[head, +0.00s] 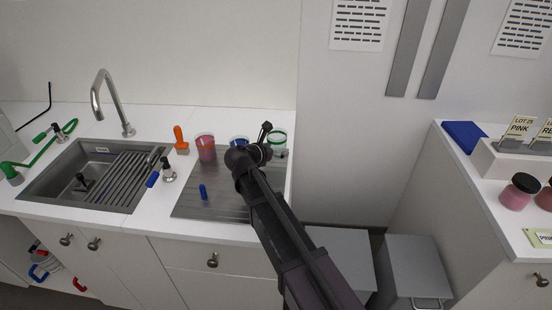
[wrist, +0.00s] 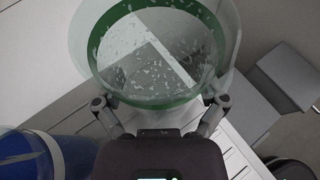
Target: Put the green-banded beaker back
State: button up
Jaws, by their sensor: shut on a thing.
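The green-banded beaker (head: 278,149) is a clear vessel with a green band near its rim, at the right end of the metal draining board (head: 185,206) in the head view. In the wrist view the green-banded beaker (wrist: 155,100) fills the upper middle, with whitish flecks on its glass. My gripper (wrist: 165,115) is shut on it, one finger at each side. In the head view my gripper (head: 262,142) is at the beaker's left side and partly covers it. Whether the beaker's base touches the board is hidden.
A blue-banded beaker (head: 239,142) stands close to my gripper's left; its blue shows in the wrist view (wrist: 30,155). A red beaker (head: 206,148), an orange-handled brush (head: 181,140) and a small blue item (head: 203,192) are further left. The sink (head: 60,190) is beyond. Pigment jars (head: 519,191) stand on the right counter.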

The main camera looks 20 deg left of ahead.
aim_at(277, 163)
jog(key=shift+f+b, duration=1.45)
jog(key=shift+f, duration=0.25)
jog(key=shift+f, duration=0.1)
jog(key=o, duration=0.9)
jog(key=shift+s+r, duration=0.2)
jog(key=shift+r, duration=0.1)
jog(key=p+v, duration=0.4)
jog(key=v, duration=0.5)
jog(key=shift+s+a+r, duration=0.15)
jog(key=shift+s+a, duration=0.05)
jog(key=shift+s, duration=0.15)
jog(key=shift+p+v, duration=0.3)
jog(key=shift+v, duration=0.55)
